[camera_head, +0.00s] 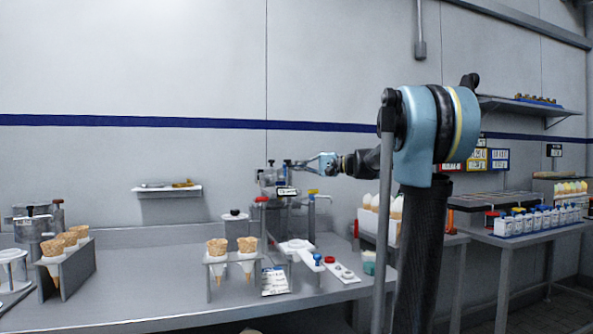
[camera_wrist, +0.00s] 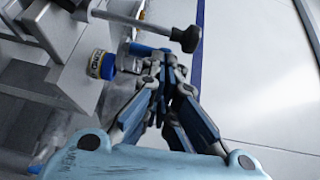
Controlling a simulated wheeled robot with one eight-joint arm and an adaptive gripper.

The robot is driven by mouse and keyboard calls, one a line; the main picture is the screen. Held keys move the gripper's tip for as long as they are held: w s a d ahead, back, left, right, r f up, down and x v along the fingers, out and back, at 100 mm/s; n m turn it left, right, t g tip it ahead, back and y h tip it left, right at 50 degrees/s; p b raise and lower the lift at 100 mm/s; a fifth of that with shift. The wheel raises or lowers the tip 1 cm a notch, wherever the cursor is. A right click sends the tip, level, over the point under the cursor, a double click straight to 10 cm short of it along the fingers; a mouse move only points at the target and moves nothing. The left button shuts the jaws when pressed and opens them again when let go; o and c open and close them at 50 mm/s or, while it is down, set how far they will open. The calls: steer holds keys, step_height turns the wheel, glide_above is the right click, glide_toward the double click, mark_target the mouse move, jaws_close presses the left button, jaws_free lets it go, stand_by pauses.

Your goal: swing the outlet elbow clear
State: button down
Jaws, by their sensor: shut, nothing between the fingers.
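My gripper (camera_head: 312,161) is shut and empty. It reaches in from the right, beside the upper part of a grey metal machine (camera_head: 270,182) on the bench. In the wrist view my gripper (camera_wrist: 157,58) has its blue fingers together, close to a metal rod with a black knob (camera_wrist: 186,38). A small blue piece (camera_head: 288,163) stands at the machine's top, near the fingertips. I cannot tell for certain which part is the outlet elbow, nor whether the fingers touch anything.
A cone rack (camera_head: 231,259) stands in front left of the machine. A white tray with red and blue knobs (camera_head: 341,272) lies at front right. A blue-and-cream capped part (camera_wrist: 102,65) is left of my fingers.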

steer(key=d, duration=1.3)
steer(key=shift+s+r, duration=0.25)
steer(key=w+n+g, duration=0.3)
steer(key=w+g, duration=0.2)
steer(key=w, duration=0.2)
steer(key=shift+a+y, duration=0.2)
steer(key=shift+y, duration=0.1)
steer(key=shift+r, duration=0.1)
steer(key=shift+s+a+f, duration=0.1)
steer(key=shift+s+a, duration=0.5)
steer(key=shift+a, duration=1.5)
steer(key=shift+s+a+f, duration=0.1)
steer(key=shift+s+a, duration=0.45)
steer(key=shift+a, duration=1.6)
steer(key=shift+s+a+f, duration=0.1)
steer(key=shift+s+a, duration=0.5)
steer(key=shift+a, duration=1.5)
